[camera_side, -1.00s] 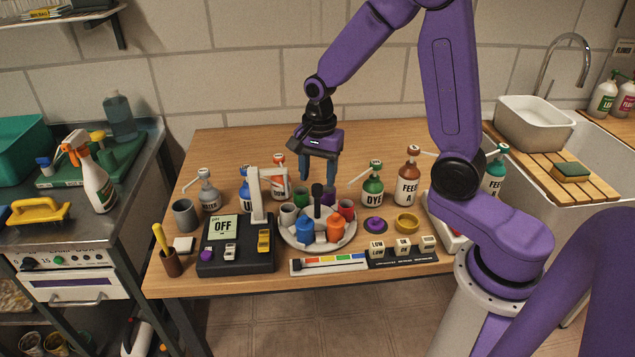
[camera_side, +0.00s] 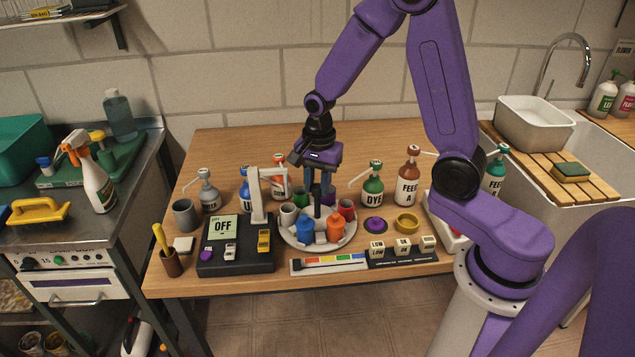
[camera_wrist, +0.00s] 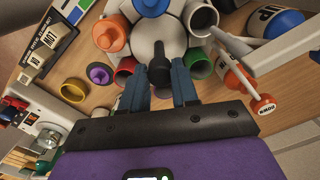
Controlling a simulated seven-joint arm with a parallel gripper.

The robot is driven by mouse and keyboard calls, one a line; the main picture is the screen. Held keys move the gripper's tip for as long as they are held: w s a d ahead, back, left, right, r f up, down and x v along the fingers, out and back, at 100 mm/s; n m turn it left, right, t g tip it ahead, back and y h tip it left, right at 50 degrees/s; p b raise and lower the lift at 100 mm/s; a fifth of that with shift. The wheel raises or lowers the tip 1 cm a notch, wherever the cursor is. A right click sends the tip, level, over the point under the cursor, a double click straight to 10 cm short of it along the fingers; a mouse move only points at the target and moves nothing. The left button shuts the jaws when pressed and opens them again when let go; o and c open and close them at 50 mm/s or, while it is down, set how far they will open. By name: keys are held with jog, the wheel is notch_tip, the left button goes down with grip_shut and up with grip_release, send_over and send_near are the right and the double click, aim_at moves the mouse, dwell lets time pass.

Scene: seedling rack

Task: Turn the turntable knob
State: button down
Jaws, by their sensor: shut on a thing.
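The round pale turntable (camera_side: 318,239) stands near the front of the wooden table, with coloured cups around its rim. Its black upright knob (camera_side: 317,209) rises from the middle. My gripper (camera_side: 318,192) points down over the turntable, with its blue fingers at the upper part of the knob. In the wrist view the knob (camera_wrist: 160,68) stands between the two fingertips, and the gripper (camera_wrist: 159,85) is shut on it. The blue cup (camera_side: 304,230) and orange cup (camera_side: 335,231) are at the front; a red cup (camera_side: 346,209) is at the right.
Pump bottles, including the DYE bottle (camera_side: 373,184), stand behind. A colour strip (camera_side: 328,264) and labelled blocks (camera_side: 402,246) lie in front.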

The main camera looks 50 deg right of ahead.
jog(key=n, duration=0.5)
jog(key=shift+n, duration=0.3)
jog(key=n, duration=1.2)
jog(key=shift+w+n, duration=0.1)
jog(key=shift+n, duration=0.2)
jog(key=n, duration=0.5)
jog(key=shift+n, duration=0.4)
jog(key=c, duration=0.8)
grip_release()
jog(key=shift+c, duration=0.2)
jog(key=shift+r, duration=0.15)
